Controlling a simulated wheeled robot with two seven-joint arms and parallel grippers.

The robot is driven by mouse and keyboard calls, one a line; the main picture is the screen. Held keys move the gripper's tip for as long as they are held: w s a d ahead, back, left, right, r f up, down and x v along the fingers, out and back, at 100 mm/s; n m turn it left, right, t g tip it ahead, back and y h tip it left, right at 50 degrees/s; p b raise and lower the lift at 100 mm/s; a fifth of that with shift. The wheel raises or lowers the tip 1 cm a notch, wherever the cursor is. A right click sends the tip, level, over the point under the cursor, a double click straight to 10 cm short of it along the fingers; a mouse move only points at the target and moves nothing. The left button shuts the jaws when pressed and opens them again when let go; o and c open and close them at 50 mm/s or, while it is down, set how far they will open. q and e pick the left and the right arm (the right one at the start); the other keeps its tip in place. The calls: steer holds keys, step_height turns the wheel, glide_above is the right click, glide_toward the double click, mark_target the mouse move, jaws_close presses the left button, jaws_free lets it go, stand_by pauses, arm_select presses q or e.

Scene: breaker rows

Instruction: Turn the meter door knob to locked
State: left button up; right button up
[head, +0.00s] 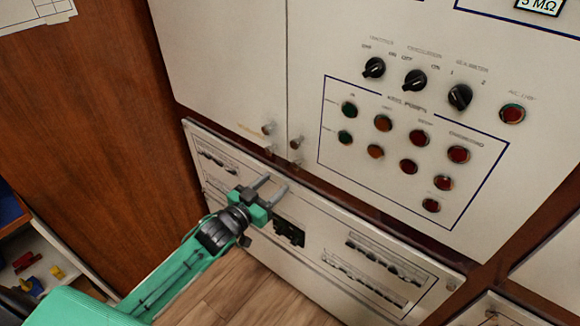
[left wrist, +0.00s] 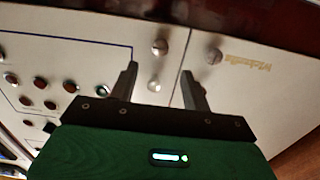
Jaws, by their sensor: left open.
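Small round metal knobs sit in a cluster at the seam of two cream doors. In the head view one is on the left door (head: 268,128), beside faint yellowish lettering, and one on the right door (head: 296,143), each with a smaller piece below it. I cannot tell which is the meter door knob, nor its setting; the lettering is too blurred. My left gripper (head: 270,187) is open and empty, just below the knobs in the picture. In the left wrist view two knobs (left wrist: 159,46) (left wrist: 154,85) show between its fingers, apart from them; another (left wrist: 214,56) is right of them. My right gripper is not in view.
Right of the knobs is a panel with black rotary switches (head: 414,80) and several red, green and amber buttons (head: 409,166). A lower cream panel (head: 330,255) with black breaker rows lies below. Brown wood (head: 100,130) stands at left, with a shelf of small items lower left.

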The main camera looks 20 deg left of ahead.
mark_target(294, 166)
arm_select(q)
steer(key=p+x, duration=0.1)
steer(key=x, duration=0.7)
steer(key=shift+w+d, duration=0.1)
steer(key=shift+w, duration=0.05)
steer(key=c, duration=1)
